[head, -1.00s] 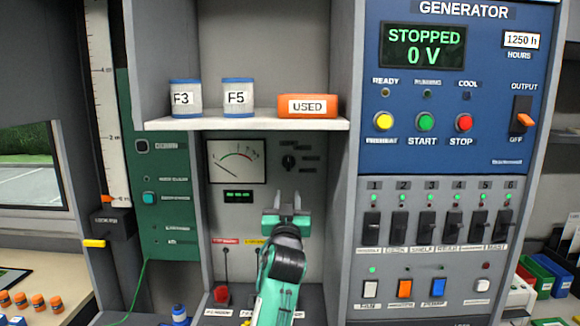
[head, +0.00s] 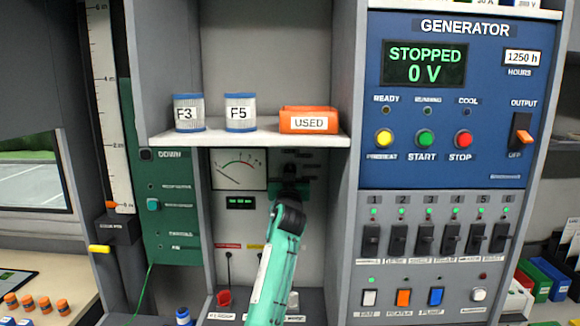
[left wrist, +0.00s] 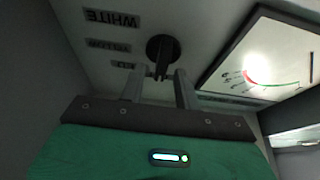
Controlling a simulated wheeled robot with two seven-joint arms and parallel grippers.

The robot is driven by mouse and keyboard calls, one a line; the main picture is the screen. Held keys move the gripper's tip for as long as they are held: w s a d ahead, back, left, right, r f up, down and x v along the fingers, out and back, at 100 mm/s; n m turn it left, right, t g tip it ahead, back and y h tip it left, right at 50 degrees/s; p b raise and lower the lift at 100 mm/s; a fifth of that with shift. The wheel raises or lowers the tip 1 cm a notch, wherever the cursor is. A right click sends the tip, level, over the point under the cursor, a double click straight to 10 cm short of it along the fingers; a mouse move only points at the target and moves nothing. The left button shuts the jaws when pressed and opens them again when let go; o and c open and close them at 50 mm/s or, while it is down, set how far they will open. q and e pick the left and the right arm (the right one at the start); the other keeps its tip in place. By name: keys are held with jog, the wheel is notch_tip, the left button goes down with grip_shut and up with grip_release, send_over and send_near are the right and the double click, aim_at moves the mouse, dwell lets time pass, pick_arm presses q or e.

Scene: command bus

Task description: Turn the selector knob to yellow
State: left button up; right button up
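The selector knob (left wrist: 162,48) is a round black dial with a raised grip bar, on the grey panel. In the left wrist view the labels WHITE (left wrist: 112,18), YELLOW (left wrist: 108,45) and RED (left wrist: 123,65) appear upside down beside it. My left gripper (left wrist: 161,73) is open, with one finger on each side of the bar's near end; I cannot tell whether they touch it. In the head view my left gripper (head: 290,188) covers most of the knob. My right gripper is not in view.
A dial meter (head: 239,168) sits left of the knob. A shelf (head: 250,138) holding two canisters and an orange USED box (head: 309,120) juts out above. The generator panel (head: 455,100) stands to the right, with a row of black switches below.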

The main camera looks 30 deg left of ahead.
pick_arm(q)
jog(key=shift+w+a+r, duration=0.15)
jog(key=shift+w+a, duration=0.05)
jog(key=shift+w, duration=0.15)
grip_shut()
